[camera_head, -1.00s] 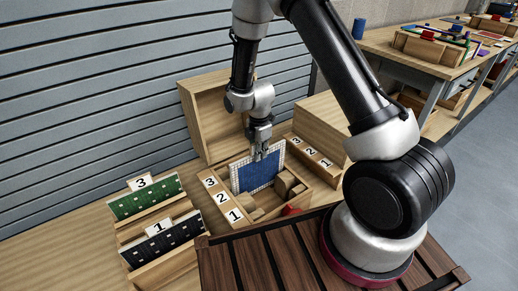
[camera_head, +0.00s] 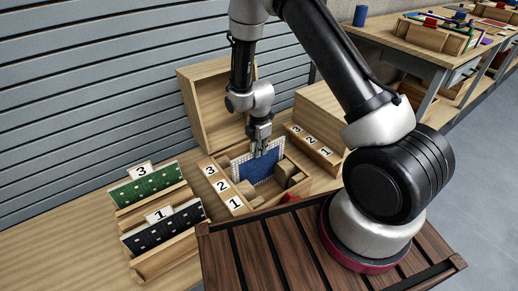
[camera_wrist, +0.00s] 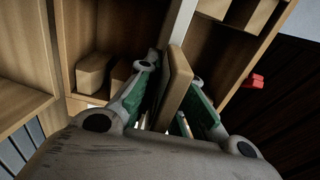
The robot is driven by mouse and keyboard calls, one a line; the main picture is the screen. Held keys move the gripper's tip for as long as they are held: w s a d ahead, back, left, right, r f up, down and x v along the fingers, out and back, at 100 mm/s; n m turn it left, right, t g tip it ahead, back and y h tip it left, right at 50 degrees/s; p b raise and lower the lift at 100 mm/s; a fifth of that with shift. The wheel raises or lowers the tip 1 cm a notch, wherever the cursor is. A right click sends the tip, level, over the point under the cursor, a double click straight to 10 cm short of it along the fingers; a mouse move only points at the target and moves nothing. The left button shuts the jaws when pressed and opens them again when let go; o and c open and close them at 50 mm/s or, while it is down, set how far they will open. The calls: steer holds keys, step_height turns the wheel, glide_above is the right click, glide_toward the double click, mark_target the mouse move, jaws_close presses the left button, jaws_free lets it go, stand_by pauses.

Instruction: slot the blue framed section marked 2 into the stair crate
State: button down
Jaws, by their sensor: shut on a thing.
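The blue framed section (camera_head: 260,168), a blue panel with a pale checkered border, stands upright inside the stair crate (camera_head: 237,205) in the head view. My gripper (camera_head: 258,150) is shut on its top edge from above. No number shows on the panel; the fingers cover part of its top. The crate's left and right rims each carry labels 3, 2 and 1, and the panel stands around the middle label. Its lower edge is partly hidden in the crate, so I cannot tell whether it is seated. In the wrist view, my green-padded fingers (camera_wrist: 172,100) close around a tan piece.
A rack at the left holds a green panel marked 3 (camera_head: 145,185) and a black panel marked 1 (camera_head: 163,228). Wooden blocks (camera_head: 290,172) stand in the crate beside the blue panel. The crate's raised wooden back (camera_head: 212,110) rises behind. A small red piece (camera_head: 291,198) is at the front.

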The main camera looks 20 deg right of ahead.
steer(key=c, duration=1.5)
jaws_free()
steer(key=shift+o, duration=0.2)
step_height(320, 180, up, 12)
steer(key=shift+r, duration=0.1)
